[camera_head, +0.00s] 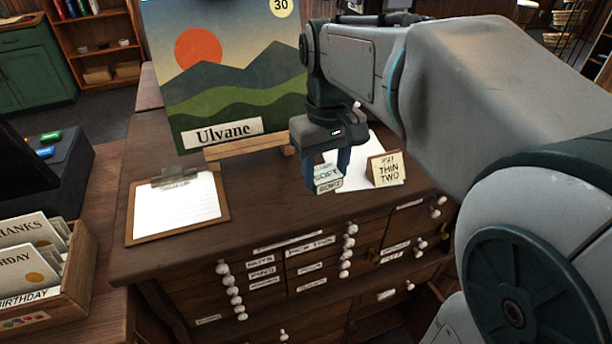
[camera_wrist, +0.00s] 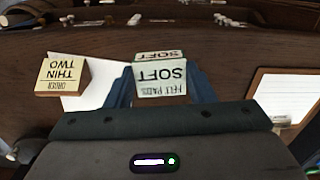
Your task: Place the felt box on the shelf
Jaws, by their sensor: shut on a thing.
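The felt box is a small pale green box (camera_wrist: 160,78) marked "FELT PADS" and "SOFT" in the wrist view. In the head view the box (camera_head: 327,180) shows low between the fingers, above or at the cabinet top; I cannot tell whether it touches. My gripper (camera_head: 326,174) points down and is shut on the box, with a blue finger on each side. In the wrist view the fingers of my gripper (camera_wrist: 160,88) flank it. A shelf unit (camera_head: 95,45) with a few items stands at the back left in the head view.
The wooden cabinet top (camera_head: 235,185) holds a clipboard (camera_head: 178,205), a "THIN TWO" card block (camera_head: 385,169), white paper (camera_head: 350,178) and an easel-mounted "Ulvane" picture (camera_head: 225,70). Card box (camera_head: 70,290) stands left. Bare wood lies between clipboard and gripper.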

